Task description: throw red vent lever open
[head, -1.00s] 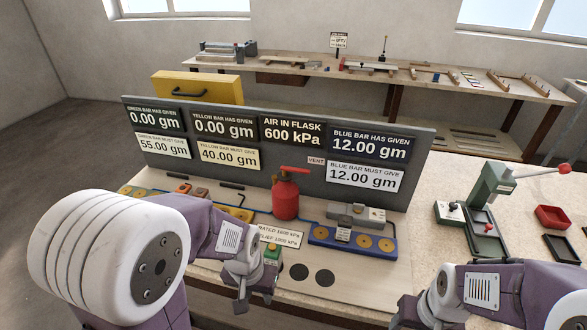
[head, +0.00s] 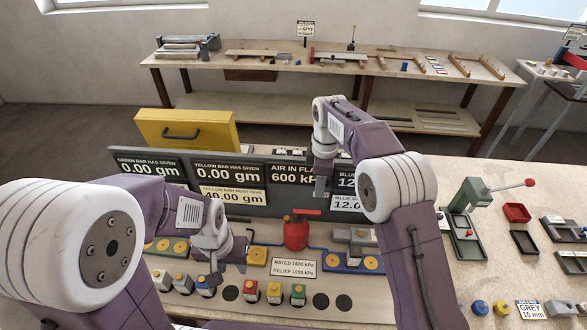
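The red flask (head: 296,236) stands upright on the bench, in front of the grey display board. A red lever (head: 305,212) lies across its top, pointing right, roughly level. My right gripper (head: 321,190) hangs above and slightly right of the lever, in front of the board, apparently apart from it. Its fingers are small and dark, and I cannot tell their opening. My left gripper (head: 228,258) is low over the bench, left of the flask, near the coloured-button blocks. Its fingertips are partly hidden and their opening is unclear.
A pressure sign (head: 294,263) stands before the flask. Blocks with coloured buttons (head: 274,292) line the front. The display board (head: 257,205) rises behind. A green lever press (head: 470,203) stands right. Blue fittings (head: 344,262) lie right of the flask.

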